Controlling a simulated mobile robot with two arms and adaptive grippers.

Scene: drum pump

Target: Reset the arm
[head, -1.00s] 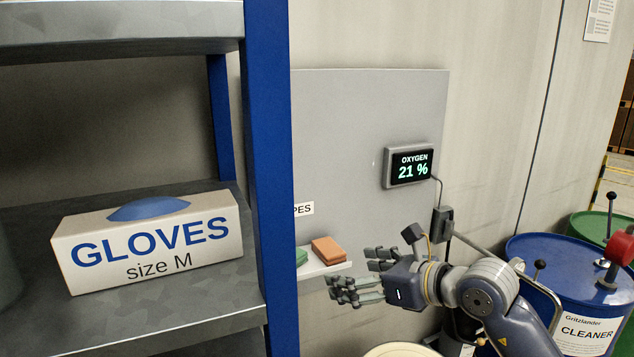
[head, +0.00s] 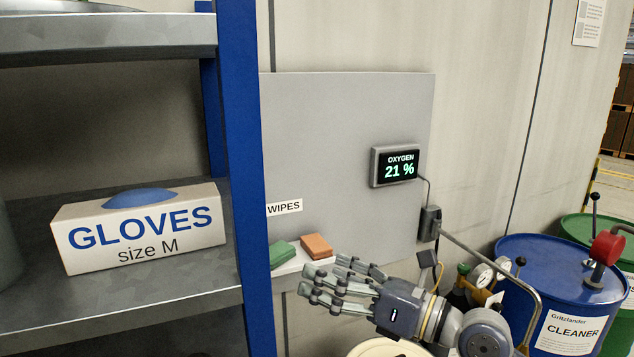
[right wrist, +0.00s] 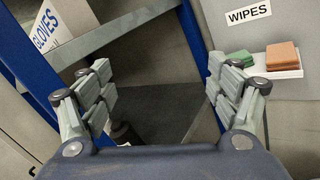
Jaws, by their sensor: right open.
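My right gripper (head: 338,284) is open and empty in the head view, its fingers pointing left in front of the grey wall panel. In the right wrist view its two sets of fingers (right wrist: 160,95) stand wide apart, with nothing between them but the dark lower shelf area behind. My left gripper is in neither view.
A blue-posted shelf (head: 240,180) with a glove box (head: 140,228) stands at left. Green (head: 281,254) and orange wipes (head: 316,246) lie on a small ledge behind my right fingers. An oxygen display (head: 396,166) hangs on the panel. Blue (head: 540,262) and green drums (head: 590,228) stand at right.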

